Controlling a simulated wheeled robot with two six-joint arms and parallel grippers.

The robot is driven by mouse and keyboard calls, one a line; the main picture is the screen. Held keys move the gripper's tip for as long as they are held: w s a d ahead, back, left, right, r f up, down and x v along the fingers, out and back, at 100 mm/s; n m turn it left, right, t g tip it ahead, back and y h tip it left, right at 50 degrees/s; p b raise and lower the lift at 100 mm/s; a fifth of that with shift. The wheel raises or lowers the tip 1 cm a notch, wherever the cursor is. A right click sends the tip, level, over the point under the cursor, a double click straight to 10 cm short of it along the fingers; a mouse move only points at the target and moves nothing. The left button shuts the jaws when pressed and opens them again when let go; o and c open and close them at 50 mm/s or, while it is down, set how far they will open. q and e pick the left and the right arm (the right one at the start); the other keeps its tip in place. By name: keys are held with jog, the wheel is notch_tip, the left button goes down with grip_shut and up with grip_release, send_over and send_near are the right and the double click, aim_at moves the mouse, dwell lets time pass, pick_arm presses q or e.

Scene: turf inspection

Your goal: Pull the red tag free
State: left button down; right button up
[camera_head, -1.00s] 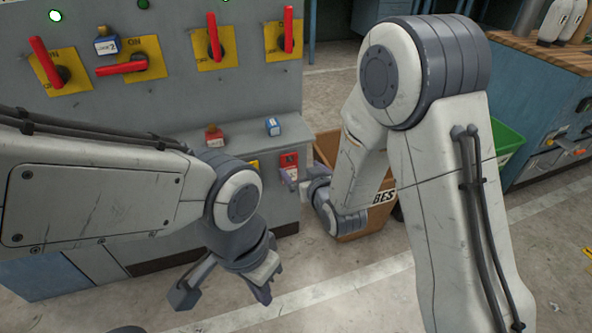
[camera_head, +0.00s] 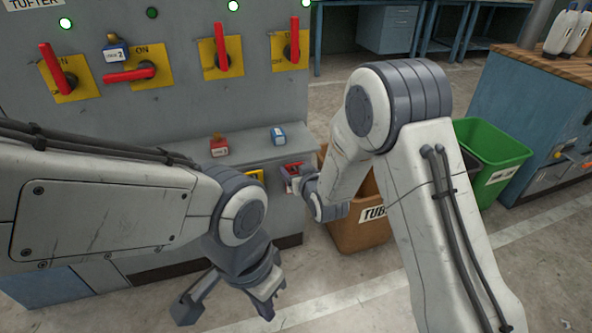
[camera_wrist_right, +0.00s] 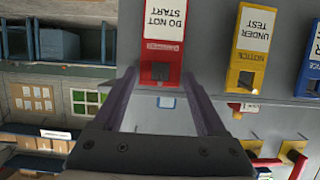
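The red tag (camera_wrist_right: 163,25), printed "DO NOT START", hangs on the grey panel front and appears upside down in the right wrist view. In the head view the red tag (camera_head: 292,167) is small and partly covered by my right gripper (camera_head: 289,183). In the wrist view my right gripper (camera_wrist_right: 161,78) is open, its two fingers on either side of the tag's dark end, with gaps visible. My left gripper (camera_head: 228,302) is open and empty, low in front of the machine.
Beside the red tag are a yellow "UNDER TEST" tag (camera_wrist_right: 251,40) and a blue tag (camera_wrist_right: 315,55). A red padlock (camera_head: 218,145) and blue padlock (camera_head: 278,136) sit on the ledge above. A brown bin (camera_head: 352,237) and green bin (camera_head: 487,145) stand right.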

jog(key=c, duration=0.9)
jog(key=shift+r, duration=0.1)
jog(key=shift+r, duration=0.1)
jog(key=shift+r+p, duration=0.3)
jog(key=shift+p, duration=0.05)
jog(key=shift+s, duration=0.1)
jog(key=shift+s+d, duration=0.2)
jog(key=shift+s, duration=0.35)
jog(key=shift+s+d, duration=0.2)
jog(key=shift+s, duration=0.35)
jog(key=shift+s+b, duration=0.2)
jog(key=shift+b, duration=0.1)
jog(key=shift+s+d, duration=0.2)
jog(key=shift+s, duration=0.15)
jog(key=shift+s, duration=0.1)
